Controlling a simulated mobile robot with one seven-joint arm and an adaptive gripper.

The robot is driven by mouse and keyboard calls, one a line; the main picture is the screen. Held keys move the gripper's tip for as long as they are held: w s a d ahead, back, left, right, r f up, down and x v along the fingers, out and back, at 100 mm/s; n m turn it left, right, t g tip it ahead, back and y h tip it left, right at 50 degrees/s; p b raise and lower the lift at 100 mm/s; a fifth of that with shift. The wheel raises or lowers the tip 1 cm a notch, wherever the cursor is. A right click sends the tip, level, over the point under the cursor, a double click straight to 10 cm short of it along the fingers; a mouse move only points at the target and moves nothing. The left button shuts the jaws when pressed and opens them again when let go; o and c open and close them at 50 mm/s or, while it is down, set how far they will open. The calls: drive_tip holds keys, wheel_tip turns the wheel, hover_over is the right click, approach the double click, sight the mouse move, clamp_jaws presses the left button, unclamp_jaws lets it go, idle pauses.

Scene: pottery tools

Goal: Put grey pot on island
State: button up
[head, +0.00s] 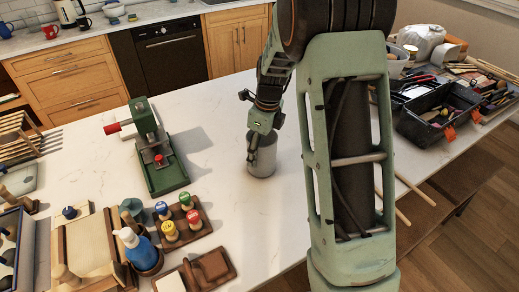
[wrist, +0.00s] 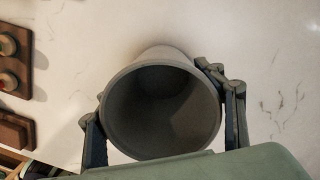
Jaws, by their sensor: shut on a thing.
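The grey pot (head: 262,160) is a plain, open-topped cylinder, upright over the middle of the white island top (head: 225,210). Its base looks to be on or very close to the surface; I cannot tell which. My gripper (head: 256,141) reaches down to the pot's upper part and is shut on it. In the wrist view, the fingers sit on either side of the pot (wrist: 160,67), and I look into its empty, dark inside. Part of the pot's upper left side is hidden by the gripper in the head view.
A green press tool (head: 160,160) stands left of the pot. Coloured stamps on a wooden holder (head: 205,228), a blue bottle (head: 140,248) and wooden trays fill the front left. A black tool crate (head: 435,112) and clutter stand at right. The island around the pot is clear.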

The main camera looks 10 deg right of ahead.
drive_tip(key=o, duration=1.7)
drive_tip(key=shift+f, duration=0.1)
drive_tip(key=shift+c, duration=0.2)
wheel_tip(320, 180, up, 12)
drive_tip(key=s+d, duration=0.1)
drive_tip(key=shift+b, duration=0.35)
